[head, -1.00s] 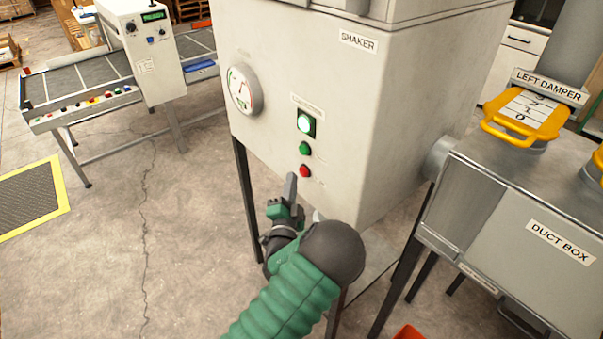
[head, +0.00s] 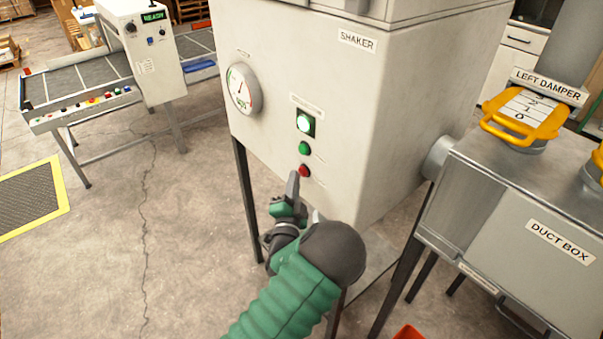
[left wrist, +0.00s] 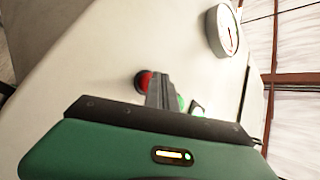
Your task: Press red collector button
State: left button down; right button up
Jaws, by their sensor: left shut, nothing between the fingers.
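The red button (head: 304,171) is the lowest control on the front of the white shaker cabinet (head: 400,130). The green button (head: 305,148) and a lit lamp (head: 305,123) are above it. My left gripper (head: 294,178) is shut and empty, its tip just left of and slightly below the red button. In the left wrist view the red button (left wrist: 143,81) shows beside the shut fingers (left wrist: 160,90), which partly cover the green button (left wrist: 181,102). I cannot tell whether the tip touches the red button. My right gripper is not in view.
A round gauge (head: 243,90) is on the cabinet's left side. The duct box (head: 540,240) and a yellow-handled left damper (head: 525,112) stand at right. A conveyor (head: 80,85) with a control box stands at back left.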

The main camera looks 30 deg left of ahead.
pick_arm(q)
jog(key=shift+w+d, duration=0.15)
jog(key=shift+w, duration=0.25)
dwell(0.3)
jog(key=shift+s+a, duration=0.35)
jog(key=shift+s, duration=0.5)
jog(key=shift+s+a, duration=0.3)
jog(key=shift+s, duration=0.45)
jog(key=shift+s+a, duration=0.35)
jog(key=shift+s, duration=0.45)
jog(key=shift+s+a, duration=0.3)
jog(key=shift+s, duration=0.45)
